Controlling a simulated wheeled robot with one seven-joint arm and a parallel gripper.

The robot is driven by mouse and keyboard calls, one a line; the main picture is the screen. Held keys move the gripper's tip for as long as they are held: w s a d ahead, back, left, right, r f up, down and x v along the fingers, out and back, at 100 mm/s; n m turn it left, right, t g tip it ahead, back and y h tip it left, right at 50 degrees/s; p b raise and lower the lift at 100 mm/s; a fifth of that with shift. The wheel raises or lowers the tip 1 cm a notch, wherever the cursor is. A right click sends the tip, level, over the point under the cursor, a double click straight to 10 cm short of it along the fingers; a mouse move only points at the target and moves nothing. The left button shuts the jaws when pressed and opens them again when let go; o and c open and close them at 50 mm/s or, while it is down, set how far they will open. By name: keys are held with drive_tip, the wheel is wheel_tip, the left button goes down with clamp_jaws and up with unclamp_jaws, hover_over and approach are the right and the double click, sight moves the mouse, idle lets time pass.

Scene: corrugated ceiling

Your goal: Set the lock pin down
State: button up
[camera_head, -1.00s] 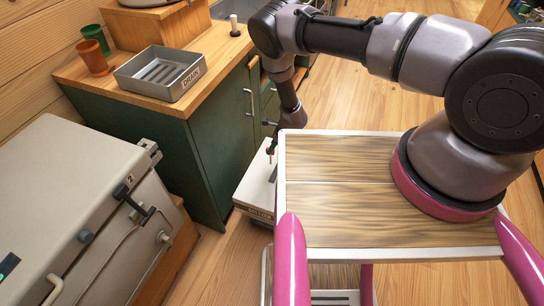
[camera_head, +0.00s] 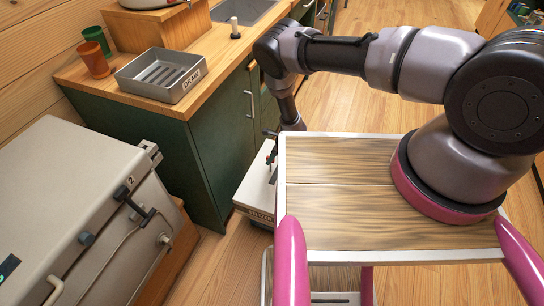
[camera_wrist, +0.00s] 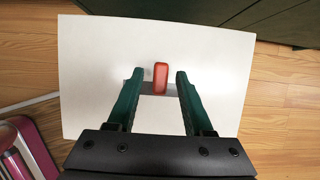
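The red piece that looks like the lock pin (camera_wrist: 160,77) is between my fingers in the wrist view, over a white box top (camera_wrist: 215,65). A small grey patch shows just below it. My gripper (camera_wrist: 157,82) is open, its two dark green fingers on either side of the red piece with a visible gap at each side. In the head view the white box (camera_head: 257,191) stands on the floor beside the green cabinet, and my gripper (camera_head: 271,158) is low over it, small and partly hidden by my own deck. Whether the pin rests on the box is hard to tell.
The green cabinet (camera_head: 222,140) stands close behind the box. On its wooden counter are a grey tray marked DRAIN (camera_head: 185,90), an orange cup (camera_head: 95,58) and a green cup (camera_head: 97,38). A grey cabinet with a lever (camera_head: 60,190) is at left.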

drive_tip(key=v, duration=1.2)
drive_tip(key=shift+r, duration=0.2)
drive_tip(key=shift+s+a, duration=0.1)
drive_tip(key=shift+a, duration=0.05)
